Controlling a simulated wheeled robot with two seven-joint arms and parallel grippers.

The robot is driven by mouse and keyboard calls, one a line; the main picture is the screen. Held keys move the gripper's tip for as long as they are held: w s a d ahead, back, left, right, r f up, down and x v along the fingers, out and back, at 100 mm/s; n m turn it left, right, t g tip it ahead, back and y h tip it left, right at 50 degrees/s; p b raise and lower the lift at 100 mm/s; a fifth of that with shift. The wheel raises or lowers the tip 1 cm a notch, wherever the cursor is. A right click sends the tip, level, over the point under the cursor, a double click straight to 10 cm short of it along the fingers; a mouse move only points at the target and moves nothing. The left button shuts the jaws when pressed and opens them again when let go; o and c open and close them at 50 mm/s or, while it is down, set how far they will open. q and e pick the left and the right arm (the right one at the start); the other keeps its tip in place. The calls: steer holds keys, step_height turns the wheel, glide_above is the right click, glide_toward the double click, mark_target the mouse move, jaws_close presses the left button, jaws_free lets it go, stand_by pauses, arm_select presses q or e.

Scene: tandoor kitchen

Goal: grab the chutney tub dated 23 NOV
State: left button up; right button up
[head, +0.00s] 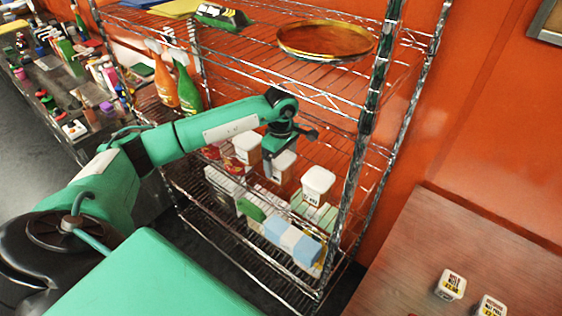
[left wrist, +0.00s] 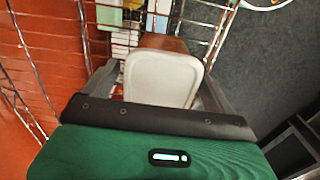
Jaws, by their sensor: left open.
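Three white-lidded tubs stand on a wire shelf in the head view: a left tub (head: 247,145), a middle tub (head: 283,166) and a right tub (head: 318,184). The right tub has dark print on its front, too small to read, so I cannot tell which is dated 23 NOV. My left gripper (head: 270,160) is open and points down at the left and middle tubs. In the left wrist view, a white lid (left wrist: 162,78) with a reddish-brown side beyond it lies between the open fingers. I cannot tell whether they touch it. My right gripper is out of view.
Cartons and a blue-and-white box (head: 292,241) crowd the shelf below the tubs. A wire post (head: 363,130) rises to their right. A round tray (head: 325,41) lies on the upper shelf. Two small labelled containers, one white (head: 450,285), stand on the wooden table (head: 470,240).

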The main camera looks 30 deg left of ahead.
arm_select(q)
steer(key=shift+f, duration=1)
steer(key=c, duration=1)
steer(key=shift+c, duration=0.6)
steer(key=shift+r, duration=0.15)
